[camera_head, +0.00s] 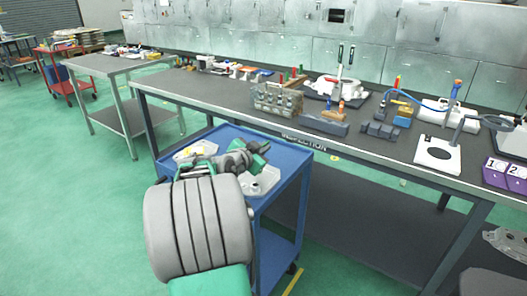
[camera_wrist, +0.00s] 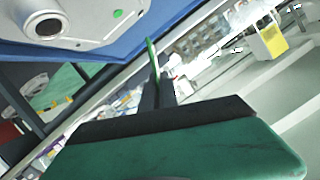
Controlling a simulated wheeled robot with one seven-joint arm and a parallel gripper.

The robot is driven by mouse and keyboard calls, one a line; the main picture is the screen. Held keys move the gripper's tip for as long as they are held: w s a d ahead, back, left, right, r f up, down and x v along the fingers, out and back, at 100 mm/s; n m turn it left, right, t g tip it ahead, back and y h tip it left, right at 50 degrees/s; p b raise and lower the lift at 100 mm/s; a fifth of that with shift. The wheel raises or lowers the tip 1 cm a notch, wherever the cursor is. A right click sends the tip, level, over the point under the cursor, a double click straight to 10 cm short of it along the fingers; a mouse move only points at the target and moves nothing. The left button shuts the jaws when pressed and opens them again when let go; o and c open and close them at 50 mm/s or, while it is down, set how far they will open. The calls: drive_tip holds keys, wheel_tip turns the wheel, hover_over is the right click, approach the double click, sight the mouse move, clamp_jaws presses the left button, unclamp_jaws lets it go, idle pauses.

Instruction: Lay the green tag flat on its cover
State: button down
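My gripper (camera_wrist: 158,82) is seen end-on in the wrist view, its dark fingers close together. A thin green piece, seen edge-on, sticks out from the fingertips; it looks like the green tag (camera_wrist: 151,52), standing on edge. A pale grey cover (camera_wrist: 88,22) with a dark round hole lies on the blue cart top, at the upper left of the wrist view. A round green spot (camera_wrist: 118,14) shows on it. The tag is apart from this cover in the picture. In the head view my gripper (camera_head: 258,160) is above the cart, and the tag cannot be made out.
The blue cart (camera_head: 225,131) carries a pale part (camera_head: 196,150) at its left and another pale part (camera_head: 262,183) at its right, partly hidden by my arm. The long inspection bench (camera_head: 215,88) stands close behind, with castings and fixtures. Green floor is open at left.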

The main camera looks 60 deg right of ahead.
drive_tip(key=shift+s+d+f, duration=0.15)
drive_tip(key=shift+s, duration=0.05)
drive_tip(key=shift+w+f+b, duration=0.1)
drive_tip(key=shift+f+b, duration=1.2)
drive_tip(key=shift+f, duration=1.15)
drive_tip(key=shift+r, duration=0.1)
drive_tip(key=c, duration=1.6)
unclamp_jaws()
drive_tip(key=shift+o, duration=0.2)
drive_tip(key=v, duration=0.8)
